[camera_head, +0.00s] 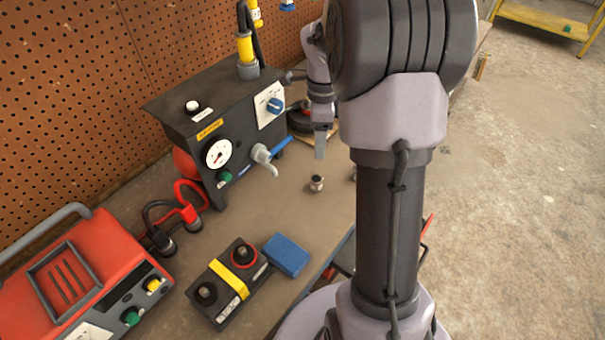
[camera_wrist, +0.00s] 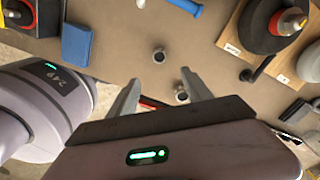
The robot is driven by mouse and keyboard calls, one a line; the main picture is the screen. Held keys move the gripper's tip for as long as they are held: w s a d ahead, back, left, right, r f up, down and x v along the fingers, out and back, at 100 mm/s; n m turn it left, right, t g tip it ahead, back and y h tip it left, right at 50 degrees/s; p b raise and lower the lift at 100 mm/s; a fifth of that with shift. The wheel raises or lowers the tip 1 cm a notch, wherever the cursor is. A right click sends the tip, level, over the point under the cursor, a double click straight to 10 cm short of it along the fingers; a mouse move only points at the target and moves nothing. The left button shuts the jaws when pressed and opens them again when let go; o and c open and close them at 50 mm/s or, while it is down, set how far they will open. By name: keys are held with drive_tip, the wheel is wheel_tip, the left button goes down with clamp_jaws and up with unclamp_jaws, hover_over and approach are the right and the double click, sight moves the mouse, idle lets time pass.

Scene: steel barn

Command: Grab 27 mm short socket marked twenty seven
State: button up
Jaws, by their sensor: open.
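Two small metallic sockets stand on the bench. One socket (camera_head: 317,183) is in the open in the head view; in the wrist view a socket (camera_wrist: 159,56) lies just beyond my fingertips. A second socket (camera_wrist: 182,96) shows between my fingers, near the right one; in the head view the other socket (camera_head: 354,174) is mostly hidden by my arm. No size marking is readable, so I cannot tell which is the 27 mm. My gripper (camera_wrist: 160,77) is open and empty above the bench; in the head view its finger (camera_head: 320,146) hangs behind the sockets.
A dark machine with a gauge (camera_head: 218,153) stands at the back left. A red charger (camera_head: 75,280), a black battery (camera_head: 228,283) and a blue box (camera_head: 286,255) lie at the front left. A wooden board (camera_wrist: 258,30) carries round tools. Bare bench surrounds the sockets.

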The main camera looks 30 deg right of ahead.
drive_tip(key=b, duration=0.3)
hover_over(316, 179)
wheel_tip(316, 179, down, 10)
drive_tip(key=shift+w+d+r, duration=0.1)
drive_tip(key=shift+d+r, duration=0.05)
wheel_tip(316, 179, down, 5)
drive_tip(key=b, duration=0.2)
drive_tip(key=shift+b, duration=0.35)
clamp_jaws()
